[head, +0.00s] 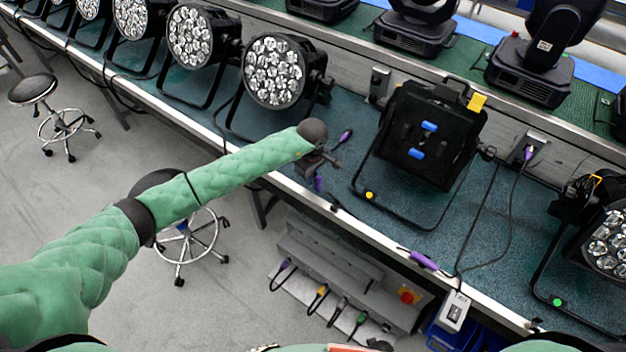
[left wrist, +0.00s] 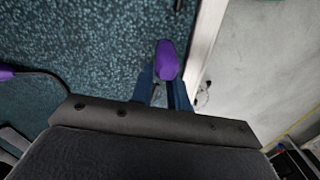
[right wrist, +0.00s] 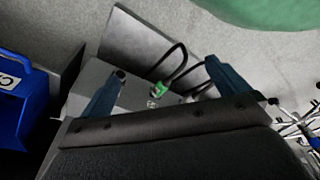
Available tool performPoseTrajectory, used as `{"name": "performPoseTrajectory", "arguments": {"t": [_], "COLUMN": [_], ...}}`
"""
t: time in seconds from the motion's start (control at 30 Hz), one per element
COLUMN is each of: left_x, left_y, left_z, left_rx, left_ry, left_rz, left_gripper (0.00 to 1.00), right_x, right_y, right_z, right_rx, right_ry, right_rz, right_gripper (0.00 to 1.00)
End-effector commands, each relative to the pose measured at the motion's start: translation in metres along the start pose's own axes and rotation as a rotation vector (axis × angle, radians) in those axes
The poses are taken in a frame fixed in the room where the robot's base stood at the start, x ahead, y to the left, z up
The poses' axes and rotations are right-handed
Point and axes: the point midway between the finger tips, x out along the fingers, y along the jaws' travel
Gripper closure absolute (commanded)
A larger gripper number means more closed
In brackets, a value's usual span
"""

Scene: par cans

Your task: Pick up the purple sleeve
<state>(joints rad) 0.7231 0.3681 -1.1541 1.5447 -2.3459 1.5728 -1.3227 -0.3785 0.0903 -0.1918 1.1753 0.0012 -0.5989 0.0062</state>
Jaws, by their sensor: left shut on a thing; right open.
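My left gripper (head: 318,172) points down just above the bench's front edge and is shut on a purple sleeve (head: 318,184). In the left wrist view the held sleeve (left wrist: 167,60) sticks out between the blue fingertips (left wrist: 163,84). The bench surface shows behind it; I cannot tell whether the sleeve touches it. Another purple sleeve (head: 345,136) is close beside the gripper, and a third (head: 423,260) lies along the front edge. My right gripper (right wrist: 163,82) is open and empty, over the grey box below the bench.
Stage lights, one showing its lenses (head: 273,72) and one black back (head: 430,135), stand on the bench (head: 480,235). Cables trail across it. A grey box (head: 350,285) with colored plugs stands below. Stools (head: 187,240) stand on the floor at left.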

Motion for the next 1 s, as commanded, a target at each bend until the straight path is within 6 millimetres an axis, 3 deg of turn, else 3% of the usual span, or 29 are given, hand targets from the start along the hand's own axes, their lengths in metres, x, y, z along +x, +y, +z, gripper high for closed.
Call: {"name": "performPoseTrajectory", "arguments": {"t": [0.23, 0.7, 1.0], "left_x": [-0.028, -0.079, -0.096], "left_y": [0.001, 0.012, 0.015], "left_z": [0.001, 0.087, 0.111], "left_rx": [0.002, 0.003, 0.000], "left_ry": [0.003, 0.001, 0.001], "left_rz": [0.002, 0.002, 0.001], "left_gripper": [1.00, 1.00, 1.00], "right_x": [-0.027, -0.120, -0.159], "right_y": [-0.014, -0.031, -0.035], "right_z": [-0.025, -0.070, -0.091], "right_rx": [0.013, 0.031, 0.032], "right_ry": [-0.018, -0.061, -0.060], "right_rz": [-0.017, -0.049, -0.056], "right_gripper": [0.00, 0.00, 0.00]}}
